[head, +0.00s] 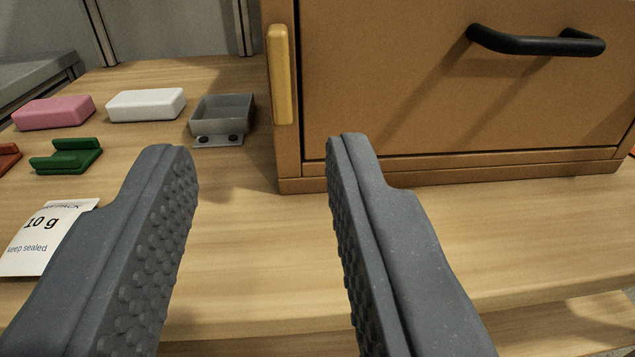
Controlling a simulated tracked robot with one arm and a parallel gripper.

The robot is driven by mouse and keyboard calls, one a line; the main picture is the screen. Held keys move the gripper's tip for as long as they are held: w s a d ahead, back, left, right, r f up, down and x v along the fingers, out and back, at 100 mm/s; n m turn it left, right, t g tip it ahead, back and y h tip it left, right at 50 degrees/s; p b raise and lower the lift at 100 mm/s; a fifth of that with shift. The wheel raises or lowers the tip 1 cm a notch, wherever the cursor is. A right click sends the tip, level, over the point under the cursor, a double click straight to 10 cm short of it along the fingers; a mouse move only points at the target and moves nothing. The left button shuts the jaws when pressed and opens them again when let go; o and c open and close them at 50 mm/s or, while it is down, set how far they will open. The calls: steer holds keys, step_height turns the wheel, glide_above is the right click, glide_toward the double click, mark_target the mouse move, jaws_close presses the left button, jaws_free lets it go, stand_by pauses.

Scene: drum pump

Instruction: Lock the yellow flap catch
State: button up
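The yellow flap catch (282,75) is an upright yellow bar on the left front edge of a brown cabinet (400,100). The cabinet's front panel has a black bar handle (535,42) and looks shut. My gripper (255,150) is open and empty, its two grey studded fingers wide apart. The catch appears beyond and above the gap between the fingertips, and neither finger touches it. I cannot tell how the catch is hinged.
On the wooden table (240,270) to the left are a pink block (54,112), a white block (146,105), a grey open box (222,115), a green holder (68,156) and a white "10 g" packet (40,240). The table in front of the cabinet is clear.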

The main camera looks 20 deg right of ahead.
steer(key=f, duration=0.2)
steer(key=b, duration=0.1)
glide_toward(279, 78)
steer(key=w, duration=0.3)
steer(key=shift+w+d+b, duration=0.3)
steer(key=shift+w+d, duration=0.3)
steer(key=shift+x, duration=2.6)
